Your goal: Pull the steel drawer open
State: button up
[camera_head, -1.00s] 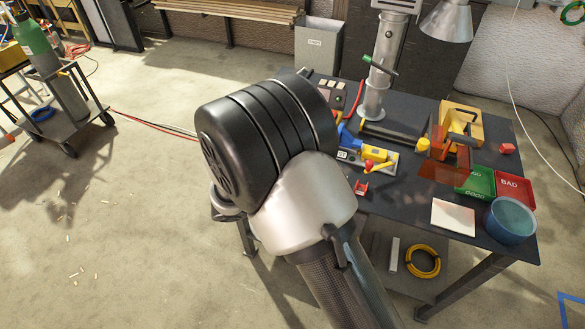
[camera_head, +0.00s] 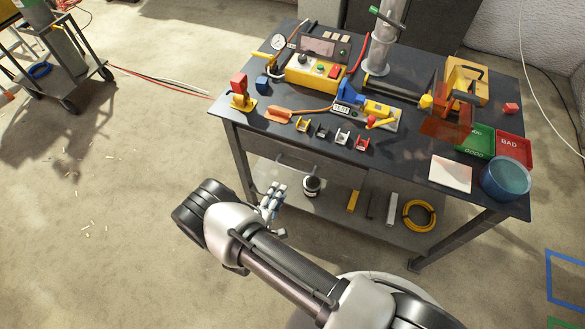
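The steel drawer (camera_head: 318,164) is a dark grey front under the left part of the workbench top, with a thin bar handle across it. It looks shut, flush beneath the tabletop. My gripper (camera_head: 275,188) is below and in front of the drawer's left part in the picture, apparently apart from the handle. Its fingers are small in this view, and I cannot tell whether they are open or shut. I see nothing held in it.
The workbench (camera_head: 415,160) carries a yellow control box (camera_head: 305,78), several small clips along its front edge, green and red trays and a blue tub (camera_head: 506,179). Its lower shelf (camera_head: 335,206) holds a dark round container (camera_head: 311,186) and a yellow coil (camera_head: 420,216).

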aim_at(293, 168)
jog(key=b+x, duration=0.3)
jog(key=x, duration=1)
jog(key=shift+w+d, duration=0.1)
jog(key=shift+w, duration=0.25)
grip_shut()
